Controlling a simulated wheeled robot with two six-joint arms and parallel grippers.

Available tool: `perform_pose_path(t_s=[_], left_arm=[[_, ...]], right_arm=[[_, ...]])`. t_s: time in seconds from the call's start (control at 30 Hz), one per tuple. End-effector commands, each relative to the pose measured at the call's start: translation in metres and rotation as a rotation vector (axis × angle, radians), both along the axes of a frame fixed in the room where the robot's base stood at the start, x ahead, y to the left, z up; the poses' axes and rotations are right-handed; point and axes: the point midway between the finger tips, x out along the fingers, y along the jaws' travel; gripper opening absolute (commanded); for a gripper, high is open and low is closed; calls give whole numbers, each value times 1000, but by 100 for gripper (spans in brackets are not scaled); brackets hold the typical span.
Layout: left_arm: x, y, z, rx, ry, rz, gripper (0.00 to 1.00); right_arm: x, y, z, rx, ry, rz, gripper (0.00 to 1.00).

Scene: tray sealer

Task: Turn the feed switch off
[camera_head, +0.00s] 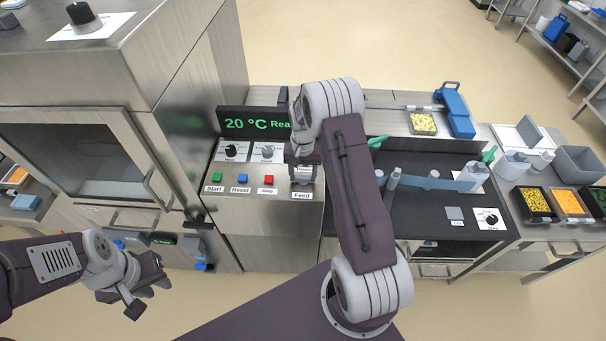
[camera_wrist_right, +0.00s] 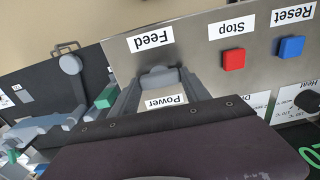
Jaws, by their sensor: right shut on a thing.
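The feed switch is a grey piece (camera_wrist_right: 158,76) beside the white "Feed" label (camera_wrist_right: 151,39) in the right wrist view. In the head view the switch is mostly hidden by my right gripper (camera_head: 302,172), just behind the "Feed" label (camera_head: 301,196). My right gripper (camera_wrist_right: 158,88) is shut on the feed switch, a finger on each side of it. Whether the switch stands on or off cannot be told. My left gripper (camera_head: 142,296) hangs low at the left, away from the panel, and I cannot make out its finger gap.
Green Start (camera_head: 217,177), blue Reset (camera_head: 243,181) and red Stop (camera_head: 268,180) buttons sit left of the switch. Heat and other knobs are behind them. A display (camera_head: 255,123) reads 20 °C. A dark conveyor (camera_head: 440,210) with bottles lies to the right.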

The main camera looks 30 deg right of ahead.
Motion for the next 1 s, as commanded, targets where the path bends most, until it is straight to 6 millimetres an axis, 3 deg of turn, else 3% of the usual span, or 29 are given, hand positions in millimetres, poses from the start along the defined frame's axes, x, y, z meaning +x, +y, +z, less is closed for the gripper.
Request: perform_pose_path(t_s=[0.1,0.13,0.2,0.57,0.8,1.0], left_arm=[[0,0,-1,0,0,0,27],[0,0,-1,0,0,0,27],[0,0,-1,0,0,0,27],[0,0,-2,0,0,0,27],[0,0,-9,0,0,0,27],[0,0,-11,0,0,0,27]], right_arm=[[-5,2,-4,5,16,-3,14],[-5,2,-4,5,16,-3,57],[-4,2,-4,6,14,-3,76],[-1,0,4,1,4,-1,76],[0,0,54,1,1,-1,76],[-1,1,84,2,5,-1,76]])
